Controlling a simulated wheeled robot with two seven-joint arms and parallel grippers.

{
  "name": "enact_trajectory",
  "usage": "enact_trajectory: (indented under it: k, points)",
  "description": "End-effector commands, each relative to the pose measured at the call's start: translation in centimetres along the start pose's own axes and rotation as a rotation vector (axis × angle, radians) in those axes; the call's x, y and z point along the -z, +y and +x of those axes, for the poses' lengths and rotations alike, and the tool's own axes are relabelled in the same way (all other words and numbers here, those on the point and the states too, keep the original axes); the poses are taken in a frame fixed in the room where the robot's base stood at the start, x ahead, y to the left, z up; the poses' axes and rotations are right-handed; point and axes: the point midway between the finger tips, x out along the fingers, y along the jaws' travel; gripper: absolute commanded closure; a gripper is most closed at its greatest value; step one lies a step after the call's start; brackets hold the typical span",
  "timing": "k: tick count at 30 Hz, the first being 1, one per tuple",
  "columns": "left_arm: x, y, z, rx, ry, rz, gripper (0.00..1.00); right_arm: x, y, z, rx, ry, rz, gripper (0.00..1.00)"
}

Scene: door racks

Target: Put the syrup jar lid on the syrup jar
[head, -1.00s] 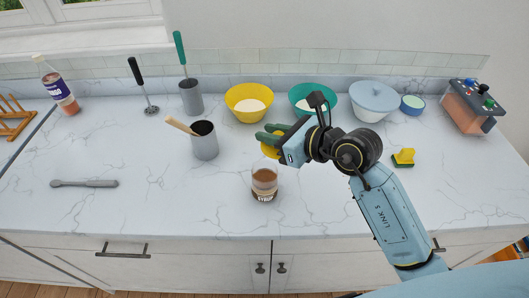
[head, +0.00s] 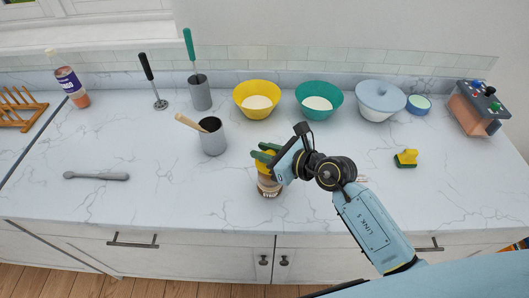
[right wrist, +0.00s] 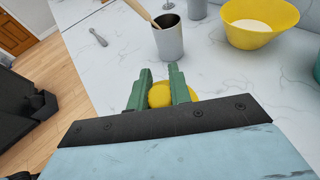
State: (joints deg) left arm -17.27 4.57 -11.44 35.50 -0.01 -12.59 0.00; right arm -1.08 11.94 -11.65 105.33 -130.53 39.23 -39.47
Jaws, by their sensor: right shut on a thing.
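The syrup jar (head: 268,189) is a small clear jar with brown syrup and a dark label. It stands upright on the counter near the front middle. My right gripper (head: 262,153) is shut on the yellow syrup jar lid (head: 265,166), right above the jar's mouth. The lid also shows between the green fingers of my right gripper (right wrist: 158,95) in the right wrist view, as a yellow round shape (right wrist: 160,94). Whether the lid touches the jar's rim I cannot tell. The jar is hidden in the right wrist view. My left gripper is not in view.
A grey pot (head: 213,140) with a wooden handle stands behind and left of the jar. Yellow (head: 257,103) and teal (head: 318,103) bowls stand further back. A sponge (head: 406,158) lies at right, a grey spoon-like tool (head: 97,176) at left. The counter around the jar is clear.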

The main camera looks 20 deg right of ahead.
Motion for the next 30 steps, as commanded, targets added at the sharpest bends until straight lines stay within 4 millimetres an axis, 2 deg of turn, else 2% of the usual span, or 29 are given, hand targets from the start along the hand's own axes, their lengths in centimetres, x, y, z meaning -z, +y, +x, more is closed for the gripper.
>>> enact_trajectory:
  k: [24, 25, 29, 30]
  points:
    - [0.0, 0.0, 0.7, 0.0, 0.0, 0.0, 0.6, 1.5, 0.0, 0.5, 0.001, -0.001, -0.001, 1.0]
    - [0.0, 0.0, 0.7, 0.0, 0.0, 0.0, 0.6, 1.5, 0.0, 0.5, 0.001, -0.001, -0.001, 0.76]
    - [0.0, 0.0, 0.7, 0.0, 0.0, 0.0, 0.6, 1.5, 0.0, 0.5, 0.001, 0.0, -0.001, 0.59]
    - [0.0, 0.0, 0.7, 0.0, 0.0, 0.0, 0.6, 1.5, 0.0, 0.5, 0.001, 0.0, -0.001, 0.58]
